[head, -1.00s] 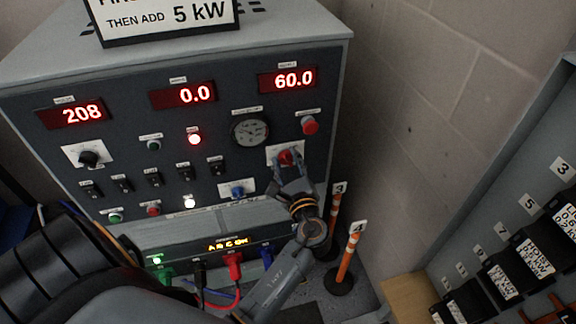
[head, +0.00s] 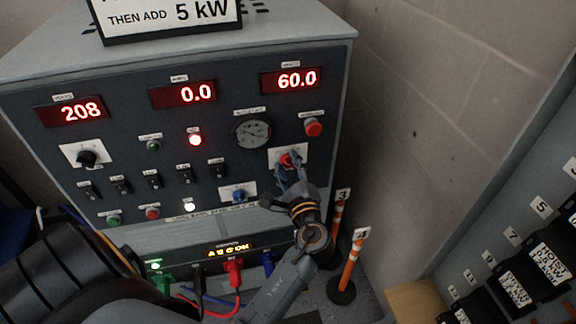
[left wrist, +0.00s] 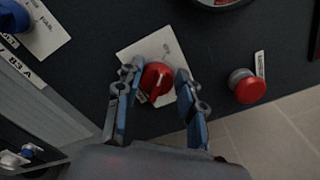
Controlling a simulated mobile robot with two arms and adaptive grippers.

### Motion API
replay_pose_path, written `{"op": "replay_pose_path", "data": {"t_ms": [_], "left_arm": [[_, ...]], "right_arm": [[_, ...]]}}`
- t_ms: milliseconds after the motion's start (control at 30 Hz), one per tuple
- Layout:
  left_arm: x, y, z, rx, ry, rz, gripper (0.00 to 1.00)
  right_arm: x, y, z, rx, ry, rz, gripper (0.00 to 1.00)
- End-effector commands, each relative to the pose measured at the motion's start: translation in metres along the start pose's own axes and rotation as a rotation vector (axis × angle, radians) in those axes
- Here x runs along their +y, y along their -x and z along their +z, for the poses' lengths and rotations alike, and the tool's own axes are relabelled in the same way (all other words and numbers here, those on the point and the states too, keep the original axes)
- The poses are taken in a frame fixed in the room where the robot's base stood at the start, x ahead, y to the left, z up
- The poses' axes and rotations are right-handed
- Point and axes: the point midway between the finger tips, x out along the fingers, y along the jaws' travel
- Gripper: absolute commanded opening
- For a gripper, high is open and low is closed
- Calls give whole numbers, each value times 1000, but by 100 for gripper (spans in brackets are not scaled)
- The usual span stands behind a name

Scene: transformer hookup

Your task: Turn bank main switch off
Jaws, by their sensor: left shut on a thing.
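The red rotary switch (head: 287,159) sits on a white plate at the lower right of the grey panel. It also shows in the left wrist view (left wrist: 157,82), with the plate's lettering too small to read. I take it for the bank main switch. My left gripper (head: 288,168) is at this switch, its two fingers on either side of the red knob. In the left wrist view the fingers (left wrist: 158,88) flank the knob and are shut on it. The fingers partly cover the plate in the head view. My right gripper is not in view.
A red push button (head: 313,127) is just above right of the switch. A blue knob (head: 238,194) is to its lower left. The displays read 208, 0.0 and 60.0; a red lamp (head: 195,139) is lit. Orange posts (head: 349,262) stand right of the cabinet.

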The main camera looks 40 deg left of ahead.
Motion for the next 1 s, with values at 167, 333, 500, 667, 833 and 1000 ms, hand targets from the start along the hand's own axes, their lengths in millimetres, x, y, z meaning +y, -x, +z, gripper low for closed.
{"op": "replay_pose_path", "data": {"t_ms": [167, 333, 500, 667, 833, 1000], "left_arm": [[0, 0, 0, 0, 1, -1, 55], [0, 0, 0, 0, 0, -1, 61], [0, 0, 0, 0, -3, -1, 61], [-4, 0, 2, 1, -84, 0, 61], [-10, 0, 4, 1, -320, -1, 61], [-12, 0, 1, 1, -608, -1, 61]], "right_arm": [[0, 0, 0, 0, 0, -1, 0], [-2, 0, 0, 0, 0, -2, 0], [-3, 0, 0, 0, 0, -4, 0], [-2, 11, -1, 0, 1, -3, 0], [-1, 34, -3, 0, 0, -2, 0], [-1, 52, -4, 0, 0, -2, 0]]}}
